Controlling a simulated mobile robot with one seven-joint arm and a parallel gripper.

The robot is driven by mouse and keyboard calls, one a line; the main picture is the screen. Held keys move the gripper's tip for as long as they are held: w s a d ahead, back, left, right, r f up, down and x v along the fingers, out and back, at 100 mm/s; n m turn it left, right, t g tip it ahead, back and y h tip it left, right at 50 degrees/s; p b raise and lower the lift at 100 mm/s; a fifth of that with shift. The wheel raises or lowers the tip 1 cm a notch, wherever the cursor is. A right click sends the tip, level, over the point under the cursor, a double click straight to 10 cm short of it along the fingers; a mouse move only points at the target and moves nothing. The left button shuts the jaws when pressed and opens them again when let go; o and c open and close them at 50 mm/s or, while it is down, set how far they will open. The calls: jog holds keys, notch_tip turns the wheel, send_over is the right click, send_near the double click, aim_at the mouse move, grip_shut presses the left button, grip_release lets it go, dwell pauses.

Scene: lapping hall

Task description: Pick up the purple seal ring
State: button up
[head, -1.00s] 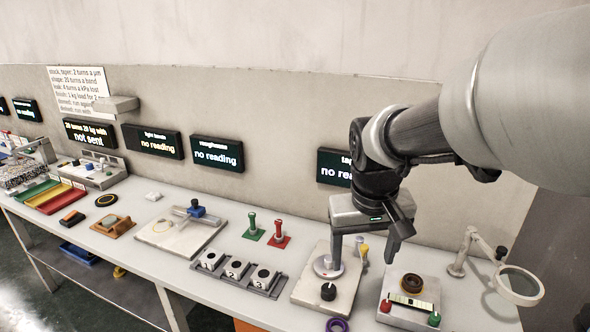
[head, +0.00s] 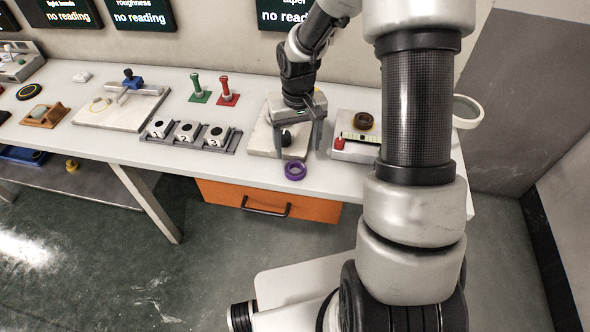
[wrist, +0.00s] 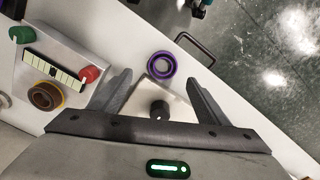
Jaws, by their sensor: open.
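The purple seal ring (head: 295,170) lies flat on the white bench near its front edge, just in front of a pale square plate. It also shows in the wrist view (wrist: 161,65), beyond my fingertips and roughly between them. My gripper (head: 298,146) is open and empty, above the plate and behind the ring. In the wrist view my two fingers (wrist: 158,82) stand wide apart, with a black knob (wrist: 159,108) on the plate showing between them. The ring is fully visible and not touched.
Right of the plate is a station with a brown ring (head: 363,121) and a red knob (head: 339,143). Left are a rack of numbered blocks (head: 187,131) and green (head: 197,86) and red (head: 226,92) pegs. An orange drawer (head: 270,200) hangs below the bench edge.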

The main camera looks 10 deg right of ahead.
aim_at(295, 164)
notch_tip(295, 164, down, 3)
jog(key=shift+r, duration=0.2)
jog(key=f, duration=0.5)
jog(key=shift+s+a, duration=0.1)
jog(key=shift+a, duration=0.2)
jog(key=c, duration=1.2)
